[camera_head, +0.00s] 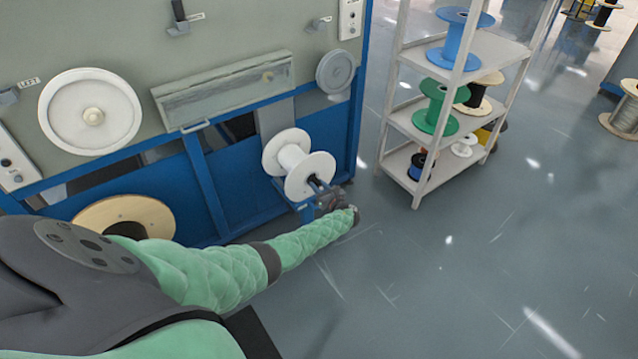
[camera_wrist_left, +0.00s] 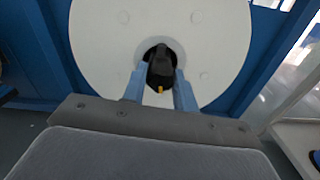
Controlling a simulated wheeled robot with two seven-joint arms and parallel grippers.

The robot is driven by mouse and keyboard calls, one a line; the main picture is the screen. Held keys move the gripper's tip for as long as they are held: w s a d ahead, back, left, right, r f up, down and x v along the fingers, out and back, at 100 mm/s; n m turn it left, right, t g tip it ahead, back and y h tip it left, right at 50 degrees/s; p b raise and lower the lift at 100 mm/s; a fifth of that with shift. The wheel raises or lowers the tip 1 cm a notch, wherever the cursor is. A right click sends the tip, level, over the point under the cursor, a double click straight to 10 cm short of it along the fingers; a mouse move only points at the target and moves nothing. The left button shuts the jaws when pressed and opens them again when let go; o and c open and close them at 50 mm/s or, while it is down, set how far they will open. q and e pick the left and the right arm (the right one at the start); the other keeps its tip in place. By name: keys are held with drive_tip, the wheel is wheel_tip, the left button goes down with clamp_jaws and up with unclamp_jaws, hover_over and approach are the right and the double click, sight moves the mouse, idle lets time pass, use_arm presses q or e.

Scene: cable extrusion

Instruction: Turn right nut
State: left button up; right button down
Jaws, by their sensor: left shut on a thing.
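The right nut (camera_wrist_left: 161,68) is a black knob with a small yellow mark, at the centre of a white spool (camera_wrist_left: 100,40) in the left wrist view. In the head view the white spool (camera_head: 309,177) sits on the lower right of the blue machine. My left gripper (camera_wrist_left: 160,88) has its two blue fingers on either side of the nut and is shut on it. In the head view my left gripper (camera_head: 322,190) is at the near face of the spool, and the nut is mostly hidden there. My right gripper is not in view.
A wooden spool (camera_head: 140,210) is at the machine's lower left. A large white disc (camera_head: 113,100) and a small grey disc (camera_head: 336,71) are on the machine front. A white shelf (camera_head: 392,120) with several spools stands to the right. The floor in front is clear.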

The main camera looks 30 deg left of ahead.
use_arm(q)
drive_tip(key=m+p, duration=0.3)
drive_tip(key=m, duration=0.2)
drive_tip(key=shift+d+r+m, duration=0.1)
drive_tip(key=shift+m, duration=0.2)
drive_tip(key=m+p, duration=0.1)
drive_tip(key=m, duration=0.1)
drive_tip(key=shift+m, duration=0.4)
drive_tip(key=m, duration=0.2)
drive_tip(key=shift+m+p, duration=0.3)
drive_tip(key=shift+p, duration=0.05)
drive_tip(key=m, duration=0.4)
drive_tip(key=shift+s, duration=0.1)
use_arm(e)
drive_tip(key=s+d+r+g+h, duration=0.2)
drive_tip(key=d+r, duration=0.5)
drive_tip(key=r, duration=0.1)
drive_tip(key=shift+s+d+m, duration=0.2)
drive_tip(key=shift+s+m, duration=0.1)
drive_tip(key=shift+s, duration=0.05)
use_arm(q)
drive_tip(key=shift+m, duration=0.7)
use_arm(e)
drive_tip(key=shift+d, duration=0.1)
use_arm(q)
drive_tip(key=shift+f+m, duration=0.2)
drive_tip(key=shift+m, duration=0.1)
